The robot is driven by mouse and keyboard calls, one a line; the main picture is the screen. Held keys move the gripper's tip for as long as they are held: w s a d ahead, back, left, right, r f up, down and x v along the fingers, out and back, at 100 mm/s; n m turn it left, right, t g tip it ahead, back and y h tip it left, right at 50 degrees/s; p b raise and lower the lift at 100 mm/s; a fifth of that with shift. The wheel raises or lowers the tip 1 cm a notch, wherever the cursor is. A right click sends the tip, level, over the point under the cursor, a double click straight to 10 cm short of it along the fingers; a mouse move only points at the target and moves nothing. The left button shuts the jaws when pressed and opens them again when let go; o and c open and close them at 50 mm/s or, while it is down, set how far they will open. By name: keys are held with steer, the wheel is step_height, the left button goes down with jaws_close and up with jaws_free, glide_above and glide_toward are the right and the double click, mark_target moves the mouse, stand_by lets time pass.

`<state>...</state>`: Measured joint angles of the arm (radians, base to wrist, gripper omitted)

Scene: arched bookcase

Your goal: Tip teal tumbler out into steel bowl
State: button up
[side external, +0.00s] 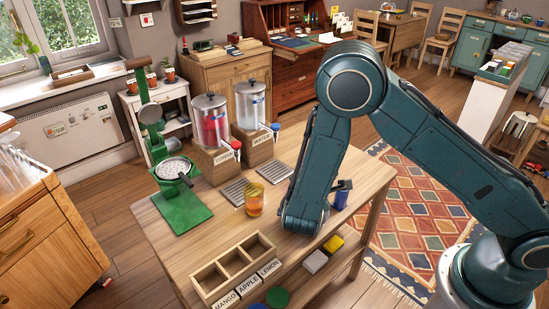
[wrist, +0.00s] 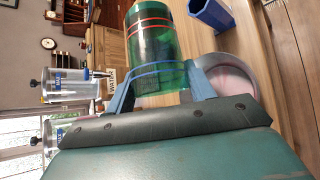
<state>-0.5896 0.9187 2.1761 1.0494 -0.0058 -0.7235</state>
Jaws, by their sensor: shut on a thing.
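The teal tumbler (wrist: 152,40) is a see-through green cylinder with red and blue stripes, shown in the wrist view. My gripper (wrist: 164,72) is shut on it, with a blue finger on either side. The wrist view is rolled, with the room's up toward the left, and the tumbler looks tipped far over onto its side. Its contents cannot be made out. The steel bowl (wrist: 248,88) is partly hidden behind the right finger, on the table side of the tumbler. In the side external view my arm hides the tumbler, bowl and fingers.
A blue cup (wrist: 210,14) stands beyond the bowl. An amber glass (side external: 254,199) stands on the wooden table (side external: 190,245), left of my arm. Two drink dispensers (side external: 212,130) and a green press (side external: 170,170) stand behind. A divided wooden tray (side external: 207,278) lies at the front.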

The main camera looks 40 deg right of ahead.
steer(key=shift+s+r+m+y, duration=0.15)
steer(key=shift+m+y, duration=0.15)
steer(key=shift+y, duration=0.25)
steer(key=shift+s+r+m+y, duration=0.15)
steer(key=shift+m+y, duration=0.15)
steer(key=shift+y, duration=0.25)
steer(key=shift+f, duration=0.15)
steer(key=shift+d+r+m+g+y, duration=0.2)
steer(key=shift+r+m+y, duration=0.1)
steer(key=shift+y, duration=0.5)
steer(key=shift+d+r+m+g+y, duration=0.2)
steer(key=shift+r+y, duration=0.05)
steer(key=shift+y, duration=0.55)
steer(key=shift+d+r+m+y, duration=0.2)
steer(key=shift+r+m+y, duration=0.1)
steer(key=shift+y, duration=0.7)
steer(key=shift+d+r+m+y, duration=0.2)
steer(key=shift+r+m+y, duration=0.1)
steer(key=shift+y, duration=0.7)
steer(key=shift+m+y, duration=0.7)
steer(key=shift+y, duration=1.4)
steer(key=shift+m+y, duration=0.4)
steer(key=shift+y, duration=1)
steer(key=shift+r, duration=0.1)
